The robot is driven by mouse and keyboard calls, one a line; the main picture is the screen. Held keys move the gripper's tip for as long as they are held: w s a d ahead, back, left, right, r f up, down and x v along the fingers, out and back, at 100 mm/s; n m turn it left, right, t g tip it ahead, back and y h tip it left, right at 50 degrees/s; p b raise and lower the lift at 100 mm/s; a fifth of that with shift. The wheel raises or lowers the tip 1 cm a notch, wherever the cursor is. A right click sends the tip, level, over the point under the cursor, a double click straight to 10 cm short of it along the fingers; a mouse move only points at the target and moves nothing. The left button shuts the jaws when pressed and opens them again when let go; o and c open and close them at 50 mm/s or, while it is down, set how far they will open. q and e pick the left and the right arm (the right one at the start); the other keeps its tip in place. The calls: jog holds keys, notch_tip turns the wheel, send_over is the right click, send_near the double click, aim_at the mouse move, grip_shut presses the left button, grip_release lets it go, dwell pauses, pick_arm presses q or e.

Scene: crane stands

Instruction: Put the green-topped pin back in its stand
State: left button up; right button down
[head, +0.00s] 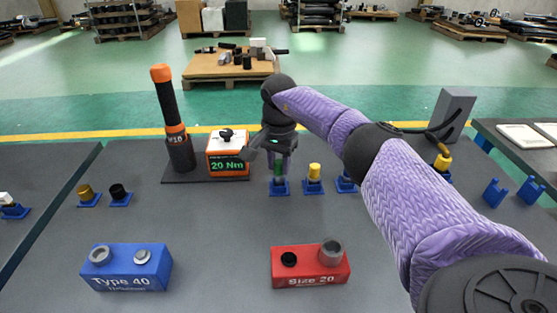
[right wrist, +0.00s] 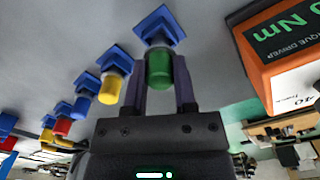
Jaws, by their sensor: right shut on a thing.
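The green-topped pin (head: 278,169) is between the fingers of my right gripper (head: 280,160), which is shut on it. In the right wrist view, its green body (right wrist: 158,68) sits between the two fingers (right wrist: 163,84). The pin's lower end is at its blue stand (head: 279,188). The stand also shows in the right wrist view (right wrist: 159,26), lined up with the pin. I cannot tell whether the pin is fully seated. My left gripper is not in view.
A yellow-topped pin in a blue stand (head: 314,174) is just right. An orange-and-white 20 Nm box (head: 228,158) and a black-and-orange tool (head: 170,110) stand left. Blue (head: 125,268) and red (head: 310,266) blocks are in front. Empty blue stands (head: 495,192) lie far right.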

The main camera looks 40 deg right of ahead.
jog(key=shift+f+b, duration=0.35)
jog(key=shift+f, duration=0.45)
jog(key=shift+c, duration=1.7)
grip_release()
jog(key=shift+r, duration=0.15)
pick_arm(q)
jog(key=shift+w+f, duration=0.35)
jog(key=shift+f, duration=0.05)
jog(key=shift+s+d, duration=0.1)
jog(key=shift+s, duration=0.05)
pick_arm(e)
jog(key=shift+r, duration=0.2)
notch_tip(320, 180, up, 5)
jog(key=p, duration=0.3)
jog(key=shift+f, duration=0.2)
jog(key=shift+r, duration=0.1)
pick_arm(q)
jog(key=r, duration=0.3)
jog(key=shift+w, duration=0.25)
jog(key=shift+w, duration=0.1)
